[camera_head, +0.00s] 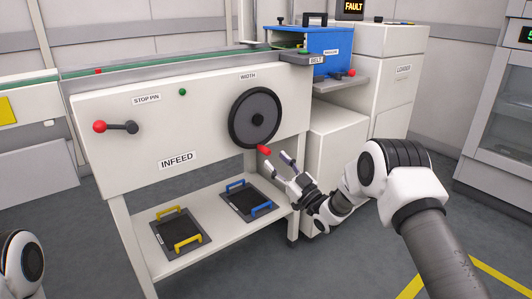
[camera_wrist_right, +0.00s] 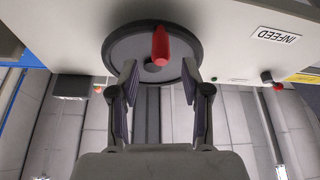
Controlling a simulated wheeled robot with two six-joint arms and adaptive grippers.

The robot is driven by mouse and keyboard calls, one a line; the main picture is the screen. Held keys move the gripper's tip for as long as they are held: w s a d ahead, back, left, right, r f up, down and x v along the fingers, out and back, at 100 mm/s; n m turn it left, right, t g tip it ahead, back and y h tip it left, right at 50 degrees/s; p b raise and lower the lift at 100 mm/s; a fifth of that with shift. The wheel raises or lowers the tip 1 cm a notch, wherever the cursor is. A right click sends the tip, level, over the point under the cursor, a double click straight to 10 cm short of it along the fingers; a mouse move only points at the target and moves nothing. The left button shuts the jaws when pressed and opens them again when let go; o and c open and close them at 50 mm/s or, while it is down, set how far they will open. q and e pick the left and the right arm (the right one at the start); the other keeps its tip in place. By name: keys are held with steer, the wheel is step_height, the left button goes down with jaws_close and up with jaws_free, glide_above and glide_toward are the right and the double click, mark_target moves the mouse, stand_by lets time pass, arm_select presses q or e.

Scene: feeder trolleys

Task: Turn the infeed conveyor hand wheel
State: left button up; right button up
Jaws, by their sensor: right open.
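The dark hand wheel (camera_head: 255,117) is on the front panel of the infeed conveyor (camera_head: 125,135), under a WIDTH label. Its red handle (camera_head: 264,149) sticks out from the lower rim. My right gripper (camera_head: 277,165) is open, just below and in front of the red handle. In the right wrist view the wheel (camera_wrist_right: 122,52) is straight ahead, and the red handle (camera_wrist_right: 161,45) shows beyond and between the open fingers (camera_wrist_right: 158,75), with nothing held. My left gripper is out of view; only a part of my left arm shows at the lower left.
A red-knobbed stop pin lever (camera_head: 115,127) is on the panel's left. The lower shelf (camera_head: 205,235) holds two dark plates with yellow and blue handles. A blue box (camera_head: 325,45) stands by the loader (camera_head: 390,60) at the back right. Open floor lies in front.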

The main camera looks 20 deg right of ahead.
mark_target(265, 149)
steer(key=b+x, duration=0.1)
steer(key=x, duration=0.3)
steer(key=shift+w+a, duration=0.25)
steer(key=shift+w, duration=0.1)
steer(key=shift+w+a+r+b, duration=0.15)
steer(key=shift+w+r+b, duration=0.1)
steer(key=shift+w+b, duration=0.1)
steer(key=shift+c, duration=0.3)
jaws_close()
steer(key=shift+s+a+r+m+p, duration=0.1)
steer(key=shift+a+m+p, duration=0.05)
steer(key=shift+m+p, duration=0.15)
